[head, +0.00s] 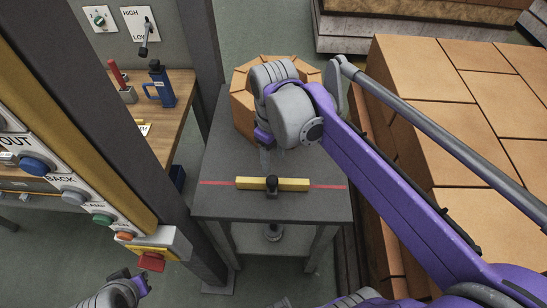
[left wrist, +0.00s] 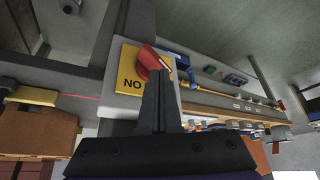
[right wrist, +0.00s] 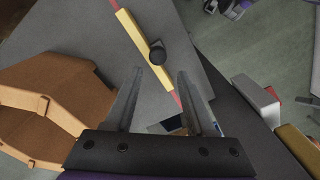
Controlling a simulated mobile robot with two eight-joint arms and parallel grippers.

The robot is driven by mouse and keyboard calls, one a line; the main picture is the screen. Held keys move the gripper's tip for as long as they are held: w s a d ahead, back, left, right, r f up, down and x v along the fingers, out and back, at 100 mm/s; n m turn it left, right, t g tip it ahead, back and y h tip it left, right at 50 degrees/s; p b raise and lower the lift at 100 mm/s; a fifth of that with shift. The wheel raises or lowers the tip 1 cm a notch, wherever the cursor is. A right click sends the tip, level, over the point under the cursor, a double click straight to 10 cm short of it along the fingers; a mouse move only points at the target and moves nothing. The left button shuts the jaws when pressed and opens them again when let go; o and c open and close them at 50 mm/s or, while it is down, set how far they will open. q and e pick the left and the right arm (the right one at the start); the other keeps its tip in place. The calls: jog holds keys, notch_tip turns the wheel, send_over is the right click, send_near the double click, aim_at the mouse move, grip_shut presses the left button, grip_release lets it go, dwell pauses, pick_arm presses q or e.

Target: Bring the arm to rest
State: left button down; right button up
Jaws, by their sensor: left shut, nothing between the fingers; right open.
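My right arm reaches over the grey table (head: 225,150) in the head view. Its open gripper (head: 275,158) points down above the table, between the round brick-coloured block and the yellow bar. In the right wrist view its two fingers (right wrist: 160,74) stand apart with nothing between them. My left gripper (head: 125,274) is low at the bottom left of the head view, below the control panel. In the left wrist view its fingers (left wrist: 157,85) are together and empty, in front of a red switch (left wrist: 149,62) on a yellow plate; whether they touch it is unclear.
A wooden bench (head: 170,125) holds tools.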

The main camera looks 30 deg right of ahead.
dwell(0.3)
jog(key=s+a+f+m+t, duration=0.3)
jog(key=s+f+m+t, duration=0.1)
jog(key=s+f, duration=0.4)
notch_tip(320, 180, down, 2)
jog(key=shift+a+f+t, duration=0.1)
jog(key=shift+a+t, duration=0.15)
jog(key=shift+t, duration=0.55)
dwell(1.1)
